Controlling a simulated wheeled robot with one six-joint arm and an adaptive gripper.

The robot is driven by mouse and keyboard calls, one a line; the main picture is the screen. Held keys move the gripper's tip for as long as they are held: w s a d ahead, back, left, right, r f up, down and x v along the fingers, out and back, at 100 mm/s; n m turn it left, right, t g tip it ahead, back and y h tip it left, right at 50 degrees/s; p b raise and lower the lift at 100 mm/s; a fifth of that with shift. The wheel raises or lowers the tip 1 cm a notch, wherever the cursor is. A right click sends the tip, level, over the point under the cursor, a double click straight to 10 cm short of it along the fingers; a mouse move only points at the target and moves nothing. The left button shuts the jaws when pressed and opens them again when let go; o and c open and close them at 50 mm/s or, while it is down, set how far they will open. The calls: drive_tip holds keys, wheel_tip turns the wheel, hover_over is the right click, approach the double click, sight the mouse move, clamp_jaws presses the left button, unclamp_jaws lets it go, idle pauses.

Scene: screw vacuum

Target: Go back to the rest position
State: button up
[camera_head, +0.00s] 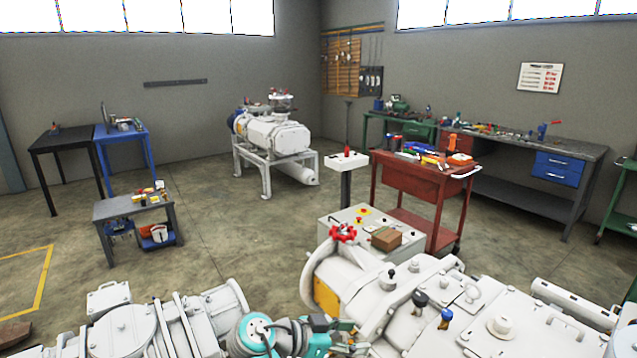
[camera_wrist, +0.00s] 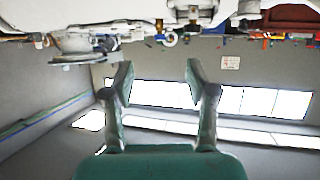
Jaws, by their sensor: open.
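My gripper (camera_wrist: 157,82) is open in the wrist view, its two fingers apart with nothing between them. In the head view my teal and grey gripper (camera_head: 340,334) is low in the middle, in front of the large white vacuum machine (camera_head: 450,290). The fingertips are too small there to tell clearly. The machine has a red handwheel (camera_head: 343,233) and dark and blue knobs on top. The wrist view looks upside down, with the white machine parts (camera_wrist: 110,15) along its top edge. I cannot tell whether the gripper touches the machine.
A control cabinet (camera_head: 340,222) with a brown box (camera_head: 386,238) stands behind the machine. A red tool cart (camera_head: 400,180) is beyond it, and a workbench (camera_head: 530,160) lines the right wall. The floor at centre left is open.

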drive_tip(key=s+d+f+n+t+y, duration=0.2)
drive_tip(key=s+d+f+n, duration=0.15)
drive_tip(key=f, duration=0.45)
drive_tip(key=s+d+f+n+t+y, duration=0.1)
drive_tip(key=s+d+f+n+y, duration=0.2)
drive_tip(key=f, duration=0.5)
drive_tip(key=s+d+f+n+t+y, duration=0.1)
drive_tip(key=s+d+f+n+t, duration=0.15)
drive_tip(key=s+f+n, duration=0.4)
drive_tip(key=s+d+f+y, duration=0.2)
drive_tip(key=s+f+y, duration=0.1)
drive_tip(key=s+f, duration=0.4)
drive_tip(key=s+r+n+t+y, duration=0.1)
drive_tip(key=s+r+y, duration=0.15)
drive_tip(key=s, duration=0.65)
drive_tip(key=s+r+n+t+y, duration=0.1)
drive_tip(key=s+r, duration=0.3)
drive_tip(key=s, duration=0.6)
drive_tip(key=s+r+t, duration=0.1)
drive_tip(key=s+r, duration=0.4)
drive_tip(key=r, duration=0.2)
drive_tip(key=s+r+m+t, duration=0.1)
drive_tip(key=s+r, duration=0.4)
drive_tip(key=r, duration=0.2)
drive_tip(key=shift+s+d+r, duration=0.2)
drive_tip(key=shift+s+r, duration=0.1)
drive_tip(key=shift+r, duration=0.1)
